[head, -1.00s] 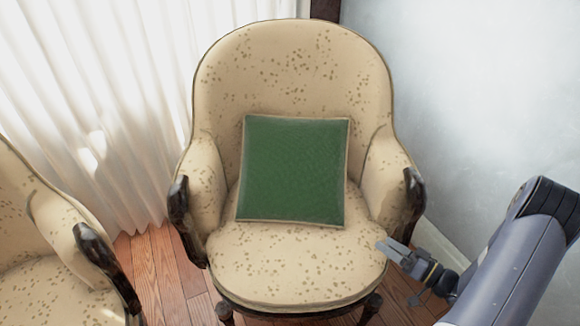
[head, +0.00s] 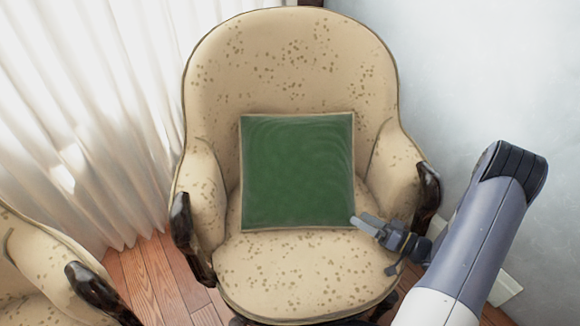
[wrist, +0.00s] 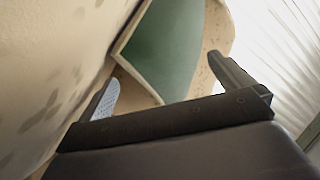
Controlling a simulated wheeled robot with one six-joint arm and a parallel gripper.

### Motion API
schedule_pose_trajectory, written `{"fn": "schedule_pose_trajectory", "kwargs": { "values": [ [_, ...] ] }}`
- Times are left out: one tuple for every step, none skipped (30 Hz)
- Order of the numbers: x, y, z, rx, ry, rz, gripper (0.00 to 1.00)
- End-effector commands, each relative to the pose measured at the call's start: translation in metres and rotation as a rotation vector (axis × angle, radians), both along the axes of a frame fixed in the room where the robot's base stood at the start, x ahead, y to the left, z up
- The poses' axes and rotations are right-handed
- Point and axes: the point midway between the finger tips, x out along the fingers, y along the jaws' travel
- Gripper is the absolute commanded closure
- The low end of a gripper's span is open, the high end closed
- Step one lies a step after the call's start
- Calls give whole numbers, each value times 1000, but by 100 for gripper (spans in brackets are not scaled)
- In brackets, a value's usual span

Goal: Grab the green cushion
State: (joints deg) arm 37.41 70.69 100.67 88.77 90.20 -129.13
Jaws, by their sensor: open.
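The green cushion (head: 297,172) with a pale border leans upright against the backrest of a cream speckled armchair (head: 290,270). My gripper (head: 362,222) is at the cushion's lower right corner in the head view, above the seat near the right armrest. In the wrist view, my open gripper (wrist: 163,85) has its two fingers spread wide, and a corner of the green cushion (wrist: 170,45) shows beyond and between them. Nothing is held. I cannot tell whether a fingertip touches the cushion.
The dark wooden right armrest end (head: 428,190) stands close behind my gripper. A second armchair (head: 40,275) is at the lower left. White curtains (head: 90,120) hang on the left, and a pale wall (head: 480,80) is on the right.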

Motion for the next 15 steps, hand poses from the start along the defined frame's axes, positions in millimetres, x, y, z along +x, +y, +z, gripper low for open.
{"fn": "schedule_pose_trajectory", "kwargs": {
  "values": [
    [1, 2, 0, 0, 0, 1, 0],
    [3, 4, 0, 0, 0, 1, 0],
    [4, 6, 0, 0, 0, 3, 0],
    [6, 9, 0, -1, 1, 3, 0],
    [8, 11, 0, -1, 1, 3, 0],
    [10, 15, 0, -1, 1, 3, 0],
    [12, 17, 0, -1, 1, 3, 0],
    [14, 19, 0, -1, 0, 3, 0],
    [16, 21, 0, -1, -1, 3, 0],
    [18, 23, 0, -1, -1, 3, 0],
    [21, 25, 1, -2, -1, 3, 0],
    [24, 30, 1, -1, -1, 4, 0],
    [28, 33, 2, -1, -2, 5, 0],
    [31, 36, 3, -1, -2, 5, 0],
    [35, 40, 3, -1, -2, 5, 0]
  ]
}}
